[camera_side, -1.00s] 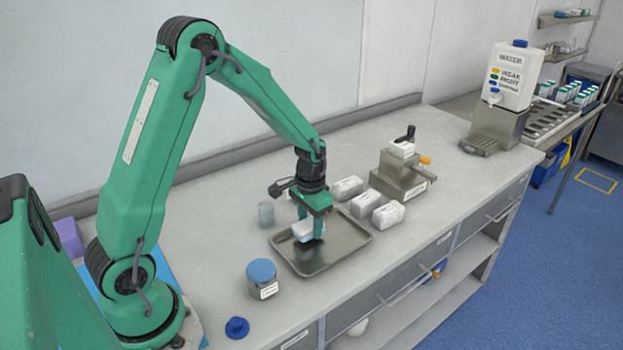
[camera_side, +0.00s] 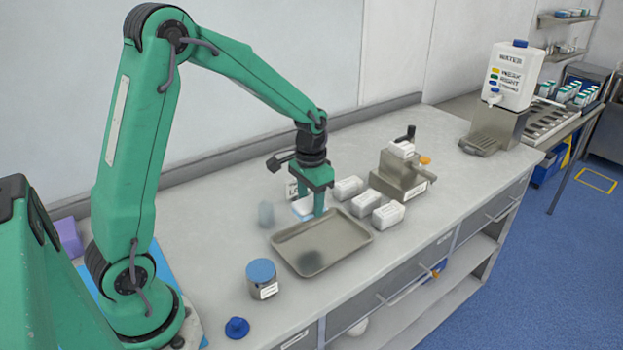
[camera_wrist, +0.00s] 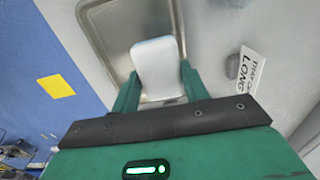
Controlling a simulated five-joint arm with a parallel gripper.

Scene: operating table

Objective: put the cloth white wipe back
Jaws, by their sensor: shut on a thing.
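My gripper (camera_side: 313,205) is shut on a white wipe block (camera_side: 302,209), held above the bench at the back edge of the metal tray (camera_side: 352,256). In the wrist view the white wipe (camera_wrist: 156,70) stands between my green fingers (camera_wrist: 158,85), with the tray (camera_wrist: 105,30) behind it. The tray looks empty apart from a dark shadow. Part of the block is hidden by a finger in the side view.
Several white packs (camera_side: 388,215) lie right of the tray, beside a metal device (camera_side: 398,178). A translucent cup (camera_side: 265,214) stands left of my gripper. A blue-lidded jar (camera_side: 262,279) and blue cap (camera_side: 237,328) are in front. A lettered card (camera_wrist: 243,72) stands behind.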

